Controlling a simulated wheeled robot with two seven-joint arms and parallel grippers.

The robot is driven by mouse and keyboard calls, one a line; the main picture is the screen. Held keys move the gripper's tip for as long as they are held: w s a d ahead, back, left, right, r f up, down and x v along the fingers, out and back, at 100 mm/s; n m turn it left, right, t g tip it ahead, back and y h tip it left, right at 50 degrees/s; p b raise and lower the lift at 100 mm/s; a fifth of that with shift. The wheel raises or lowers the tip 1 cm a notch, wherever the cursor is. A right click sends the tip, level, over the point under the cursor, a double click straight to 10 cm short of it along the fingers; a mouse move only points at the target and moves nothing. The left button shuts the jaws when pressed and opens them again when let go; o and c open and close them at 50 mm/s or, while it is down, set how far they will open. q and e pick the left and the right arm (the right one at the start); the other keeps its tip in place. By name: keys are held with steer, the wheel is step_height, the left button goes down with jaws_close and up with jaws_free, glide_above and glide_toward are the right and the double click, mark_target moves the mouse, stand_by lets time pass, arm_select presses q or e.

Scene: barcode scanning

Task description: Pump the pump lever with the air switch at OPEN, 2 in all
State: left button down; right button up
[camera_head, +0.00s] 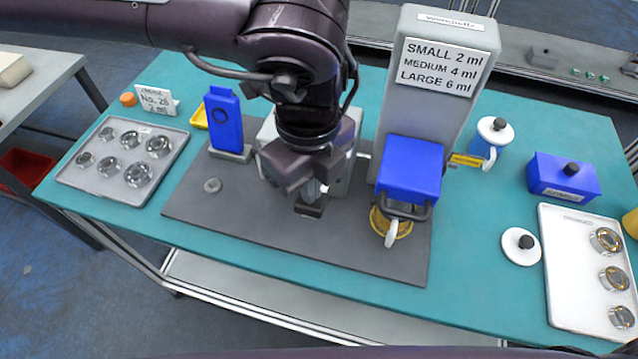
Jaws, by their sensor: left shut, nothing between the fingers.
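My left gripper (308,190) is shut and empty, pointing down over the grey mat in front of a pale machine block (345,180). A small dark part (310,207) shows just below its fingertips. It may be the pump lever, but the gripper hides most of it, and I cannot tell whether they touch. A tall grey machine (425,105) stands at the back, with a blue head (410,168) over a yellow round piece (392,226) and a white handle. I cannot make out the air switch or its position. My right gripper is not in view.
A sign (443,68) lists small 2 ml, medium 4 ml, large 6 ml. A card (157,100) reads 2 ml. A grey tray (75,180) and a white tray (556,290) hold metal rings. A blue upright block (225,118) and blue box (563,178) stand apart.

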arm_select(q)
steer(key=shift+f+b, duration=2.75)
steer(key=shift+f, duration=0.9)
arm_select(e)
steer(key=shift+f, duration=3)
arm_select(q)
steer(key=r+p, duration=0.6)
steer(key=r, duration=0.1)
steer(key=shift+w+r, duration=0.2)
steer(key=shift+r, duration=0.35)
steer(key=shift+s+r, duration=0.1)
steer(key=shift+s, duration=0.1)
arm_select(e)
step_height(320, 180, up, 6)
arm_select(q)
steer(key=shift+w, duration=0.1)
step_height(320, 180, up, 4)
steer(key=p, duration=0.3)
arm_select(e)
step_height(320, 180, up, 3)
